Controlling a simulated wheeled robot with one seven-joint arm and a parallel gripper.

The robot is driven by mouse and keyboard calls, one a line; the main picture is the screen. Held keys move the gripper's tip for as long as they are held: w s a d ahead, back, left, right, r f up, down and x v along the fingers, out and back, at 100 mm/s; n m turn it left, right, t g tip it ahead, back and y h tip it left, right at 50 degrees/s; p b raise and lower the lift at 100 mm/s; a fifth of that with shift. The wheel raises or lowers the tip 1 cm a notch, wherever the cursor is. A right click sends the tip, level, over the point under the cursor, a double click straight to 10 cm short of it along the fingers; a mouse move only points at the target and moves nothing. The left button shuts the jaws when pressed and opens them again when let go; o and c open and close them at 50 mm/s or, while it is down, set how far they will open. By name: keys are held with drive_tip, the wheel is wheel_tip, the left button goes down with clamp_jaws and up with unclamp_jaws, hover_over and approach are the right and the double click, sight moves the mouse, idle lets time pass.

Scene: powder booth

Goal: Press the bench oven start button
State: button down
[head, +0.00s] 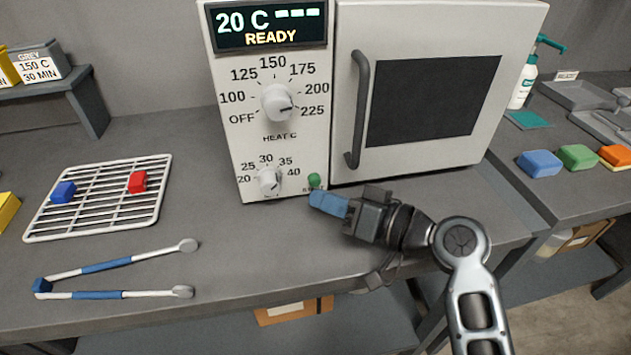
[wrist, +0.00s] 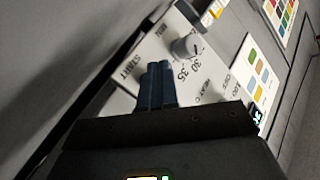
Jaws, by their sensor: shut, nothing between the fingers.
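The white bench oven (head: 232,150) stands on the bench, door shut. Its display (head: 268,24) reads 20 C, three dashes and READY. The green start button (head: 314,181) is at the lower right of the control panel, right of the small timer dial (head: 268,181). My gripper (head: 314,199) is shut and empty, its blue fingertips just below and in front of the button. In the wrist view the fingertips (wrist: 157,68) point at the panel beside the START lettering, and the timer dial (wrist: 184,47) shows beyond. The button is hidden there; I cannot tell whether the fingers touch it.
A wire rack (head: 100,222) with a blue block (head: 63,192) and a red block (head: 137,182) lies left on the bench. Blue-gripped tongs (head: 105,266) lie in front of it. The oven door handle (head: 358,110) sticks out above my gripper.

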drive_tip(key=shift+w, duration=0.15)
drive_tip(key=shift+w+a+b, duration=0.1)
drive_tip(key=shift+w+b, duration=0.15)
drive_tip(key=shift+b, duration=0.05)
drive_tip(key=shift+w+a, duration=0.15)
drive_tip(key=shift+w, duration=0.25)
idle(0.7)
idle(0.4)
drive_tip(key=shift+s+d, duration=0.25)
drive_tip(key=shift+s, duration=0.55)
drive_tip(key=shift+s+d, duration=0.25)
drive_tip(key=shift+s, duration=0.55)
drive_tip(key=shift+s+d, duration=0.2)
drive_tip(key=shift+s, duration=0.65)
drive_tip(key=shift+s+d, duration=0.25)
drive_tip(key=shift+s, duration=0.55)
